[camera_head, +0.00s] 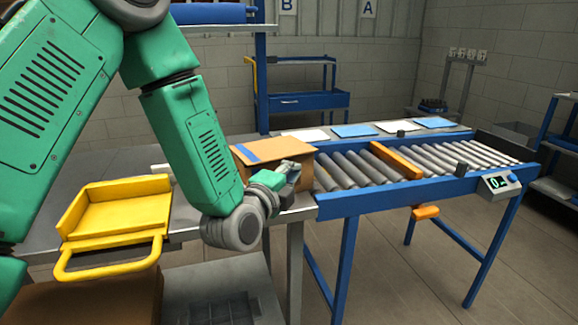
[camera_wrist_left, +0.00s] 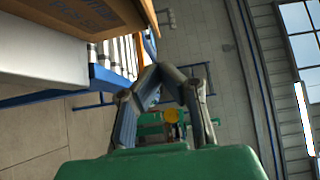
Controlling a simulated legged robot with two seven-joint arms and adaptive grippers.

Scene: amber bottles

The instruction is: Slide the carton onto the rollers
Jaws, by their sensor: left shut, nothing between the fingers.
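The brown cardboard carton (camera_head: 272,150), with a blue strip on its top, stands at the right end of the grey table, right at the start of the rollers (camera_head: 360,169). My left gripper (camera_head: 293,172) is shut and empty at the carton's near side; I cannot tell whether it touches it. In the left wrist view the closed fingers (camera_wrist_left: 158,80) point ahead, with the carton (camera_wrist_left: 85,15) at the upper left and some rollers (camera_wrist_left: 122,52) beyond it. The carton's lower near part is hidden behind the gripper. My right gripper is not in view.
An orange bar (camera_head: 396,160) lies across the rollers. A blue-framed conveyor with a control box (camera_head: 498,184) runs to the right. A yellow tray (camera_head: 117,210) sits at the left. Blue and white sheets (camera_head: 354,130) lie along the conveyor's far side.

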